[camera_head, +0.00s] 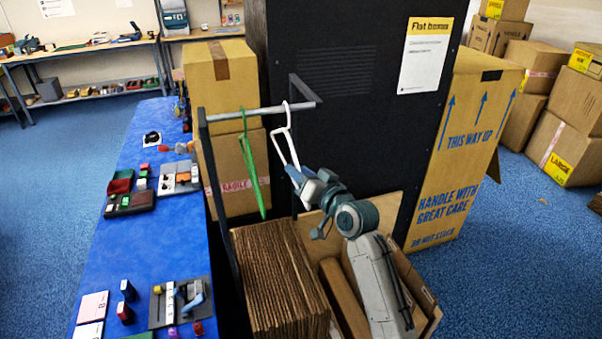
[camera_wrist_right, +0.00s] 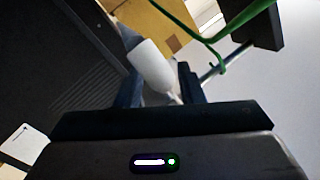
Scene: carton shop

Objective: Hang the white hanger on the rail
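The white hanger (camera_head: 285,148) is up at the right part of the grey rail (camera_head: 260,112). Its hook overlaps the rail in the head view; I cannot tell whether it rests on it. My right gripper (camera_head: 297,176) is at the hanger's lower end. In the right wrist view the white hanger (camera_wrist_right: 153,66) sits between the two dark fingers of my right gripper (camera_wrist_right: 160,85), which looks shut on it. A green hanger (camera_head: 250,165) hangs on the rail to the left of the white one and also shows in the wrist view (camera_wrist_right: 235,22). My left gripper is out of view.
A dark cabinet (camera_head: 345,130) stands just behind the rail. Stacked flat cardboard (camera_head: 278,280) and an open carton (camera_head: 425,300) lie below. A blue table (camera_head: 165,245) with small items runs along the left. Tall boxes (camera_head: 222,85) stand behind the rail's left end.

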